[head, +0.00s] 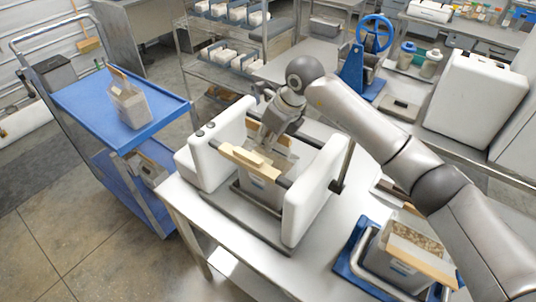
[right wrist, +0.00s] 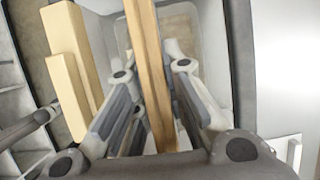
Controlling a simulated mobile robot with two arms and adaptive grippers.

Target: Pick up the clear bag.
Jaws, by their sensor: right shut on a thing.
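The clear bag (head: 262,190) hangs upright between the two white side blocks of a bench machine (head: 318,195); its front wall looks greyish and see-through. A tan strip at its top (right wrist: 145,60) runs between the fingers of my right gripper (right wrist: 152,112) in the right wrist view. In the head view my right gripper (head: 268,140) reaches down over the bag from the upper right, shut on that strip. The gripper's fingers partly hide the bag's mouth. A second tan bar (head: 250,160) lies across the front of the bag. My left gripper is not in view.
A blue cart (head: 125,110) at left carries another bag (head: 130,105). A filled bag with brown substrate (head: 412,240) sits in a blue-based holder at lower right. Shelving (head: 225,55) and a blue handwheel press (head: 365,60) stand behind. The white blocks flank the gripper closely.

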